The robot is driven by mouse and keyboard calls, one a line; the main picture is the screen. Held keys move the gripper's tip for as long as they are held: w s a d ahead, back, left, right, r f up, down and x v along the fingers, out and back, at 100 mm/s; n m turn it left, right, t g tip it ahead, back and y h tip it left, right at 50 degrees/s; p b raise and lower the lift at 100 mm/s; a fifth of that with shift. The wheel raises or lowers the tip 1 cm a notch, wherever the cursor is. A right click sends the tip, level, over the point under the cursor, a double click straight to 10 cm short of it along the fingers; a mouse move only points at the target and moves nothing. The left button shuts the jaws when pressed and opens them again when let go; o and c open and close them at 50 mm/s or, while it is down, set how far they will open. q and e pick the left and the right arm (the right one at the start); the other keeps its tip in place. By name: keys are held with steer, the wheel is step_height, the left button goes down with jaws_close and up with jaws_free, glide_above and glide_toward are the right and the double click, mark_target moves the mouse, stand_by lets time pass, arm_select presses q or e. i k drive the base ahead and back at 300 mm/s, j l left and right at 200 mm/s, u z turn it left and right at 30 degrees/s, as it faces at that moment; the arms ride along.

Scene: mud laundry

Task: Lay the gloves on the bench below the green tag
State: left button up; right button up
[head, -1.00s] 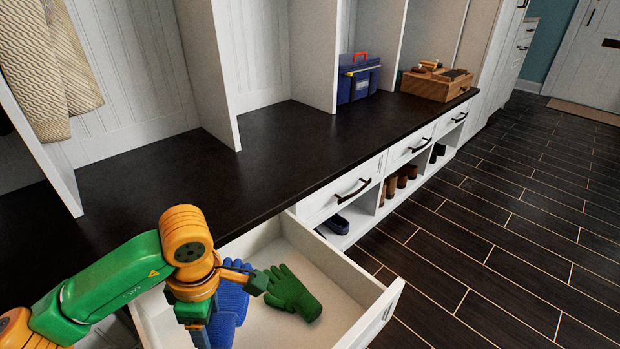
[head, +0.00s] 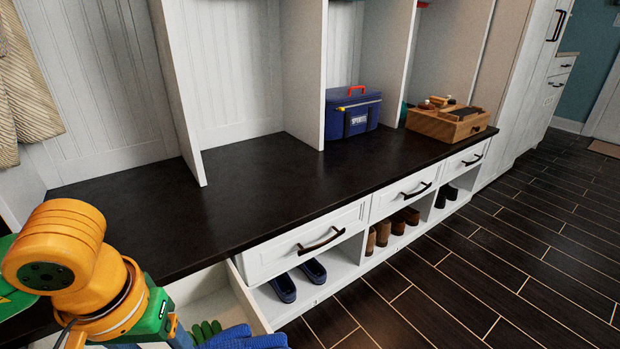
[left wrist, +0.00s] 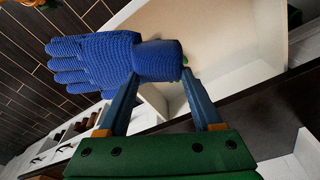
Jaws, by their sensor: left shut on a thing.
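My left gripper (left wrist: 158,84) is shut on the cuff of a blue knitted glove (left wrist: 95,60), whose fingers stretch left in the left wrist view. In the head view the blue glove (head: 245,339) shows at the bottom edge, in front of the open drawer. A green glove (head: 207,329) lies in the drawer, mostly hidden behind the blue one. The dark bench top (head: 270,190) runs across the head view, with bare room in front of the cubbies. I cannot make out a green tag. My right gripper is not in view.
The open drawer (head: 250,298) juts out below the bench's front edge. A blue toolbox (head: 351,112) and a wooden box with brushes (head: 446,125) stand farther along the bench. White upright dividers (head: 300,80) split the cubbies. Shoes (head: 313,270) sit on the lower shelf.

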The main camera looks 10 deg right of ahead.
mark_target(278, 199)
steer(key=i+l+u, duration=0.1)
steer(key=i+l, duration=0.25)
steer(key=i+l+u, duration=0.1)
steer(key=i+l, duration=0.2)
steer(key=l, duration=0.2)
steer(key=i+l+u, duration=0.1)
steer(key=i+l, duration=0.2)
steer(key=l, duration=0.15)
steer(key=i+l+u, duration=0.1)
steer(key=i+l, duration=0.2)
steer(key=l, duration=0.15)
steer(key=i+l+u, duration=0.1)
steer(key=i, duration=0.25)
